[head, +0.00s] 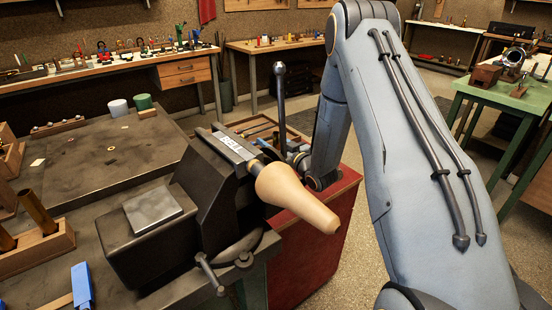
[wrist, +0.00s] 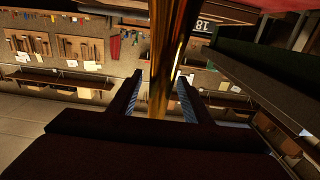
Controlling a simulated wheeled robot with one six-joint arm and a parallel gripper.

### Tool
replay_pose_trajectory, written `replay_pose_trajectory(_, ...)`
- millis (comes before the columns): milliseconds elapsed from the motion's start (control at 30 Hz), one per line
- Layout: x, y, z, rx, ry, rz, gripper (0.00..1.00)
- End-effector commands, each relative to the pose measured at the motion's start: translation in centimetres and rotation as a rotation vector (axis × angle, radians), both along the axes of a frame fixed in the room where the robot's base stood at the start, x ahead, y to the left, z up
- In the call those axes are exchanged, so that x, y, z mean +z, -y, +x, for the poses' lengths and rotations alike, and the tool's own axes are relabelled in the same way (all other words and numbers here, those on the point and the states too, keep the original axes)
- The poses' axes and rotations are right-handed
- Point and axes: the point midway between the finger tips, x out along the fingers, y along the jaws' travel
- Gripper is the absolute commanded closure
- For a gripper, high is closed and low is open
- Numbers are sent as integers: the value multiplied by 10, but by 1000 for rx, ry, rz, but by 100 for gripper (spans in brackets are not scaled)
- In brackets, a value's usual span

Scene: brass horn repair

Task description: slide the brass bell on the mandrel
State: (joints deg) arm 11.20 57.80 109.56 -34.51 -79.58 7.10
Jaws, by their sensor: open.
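A tan, tapered mandrel (head: 298,198) sticks out from the dark vise (head: 215,195), pointing down to the right. A label reading BELL (head: 232,146) sits on top of the vise. In the wrist view, my gripper (wrist: 160,76) has its two fingers apart, one on each side of a shiny brass piece (wrist: 166,50), probably the brass bell. I cannot tell whether the fingers touch it, and only part of it shows. In the head view my arm comes down behind the mandrel, and the gripper and brass bell cannot be made out there.
The vise stands on a dark bench (head: 110,150) with a wooden block holding brass tubes (head: 37,212). A red cabinet (head: 310,240) stands below and behind the mandrel. A tall dark rod (head: 281,95) rises beside my arm. A green table (head: 508,95) stands at right.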

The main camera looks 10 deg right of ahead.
Motion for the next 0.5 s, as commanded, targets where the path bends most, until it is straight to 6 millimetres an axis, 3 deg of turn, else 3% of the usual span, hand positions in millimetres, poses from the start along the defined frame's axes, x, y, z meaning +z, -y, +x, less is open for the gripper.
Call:
replay_pose_trajectory(333,0,-2,9,-2,-1,1,55)
replay_pose_trajectory(500,0,-2,9,-3,-1,0,82)
